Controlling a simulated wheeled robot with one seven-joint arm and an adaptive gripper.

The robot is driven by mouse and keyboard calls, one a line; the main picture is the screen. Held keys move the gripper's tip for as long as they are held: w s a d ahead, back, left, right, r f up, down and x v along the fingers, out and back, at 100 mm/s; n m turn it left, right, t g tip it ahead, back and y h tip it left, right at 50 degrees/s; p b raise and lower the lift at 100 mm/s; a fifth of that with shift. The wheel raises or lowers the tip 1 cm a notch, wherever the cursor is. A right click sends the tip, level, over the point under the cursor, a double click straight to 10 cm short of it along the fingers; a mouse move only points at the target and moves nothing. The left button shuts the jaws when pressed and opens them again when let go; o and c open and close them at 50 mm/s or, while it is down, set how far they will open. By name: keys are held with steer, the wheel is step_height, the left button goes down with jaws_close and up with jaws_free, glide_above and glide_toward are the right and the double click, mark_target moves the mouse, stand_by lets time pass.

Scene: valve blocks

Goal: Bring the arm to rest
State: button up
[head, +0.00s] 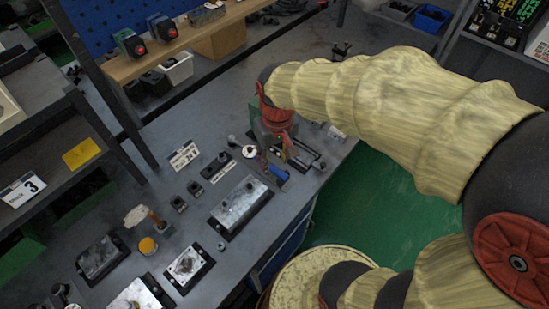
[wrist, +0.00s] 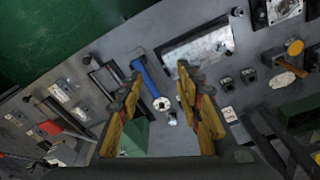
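My arm, in a pale yellow ribbed cover, reaches in from the right in the head view. My gripper (head: 272,150) points down over the right part of the grey workbench (head: 330,160). In the wrist view my gripper (wrist: 158,78) has its two yellow-sided fingers spread wide apart, with nothing clamped between them. A blue handle (wrist: 150,77) shows beyond and between the fingers, near the left fingertip; it also shows in the head view (head: 280,172). The exact height of the fingertips above the bench is hard to tell.
A metal valve block (head: 240,207) lies left of my gripper. Further left are a mallet (head: 143,215), an orange-yellow knob (head: 147,245) and more blocks (head: 188,265). A wooden shelf (head: 185,40) runs along the back. Green floor (head: 375,195) is open at the right.

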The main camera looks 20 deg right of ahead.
steer(key=s+r+t, duration=0.4)
steer(key=s+r, duration=0.6)
steer(key=shift+r+t+b, duration=0.25)
steer(key=shift+t+b, duration=0.05)
steer(key=shift+b, duration=0.15)
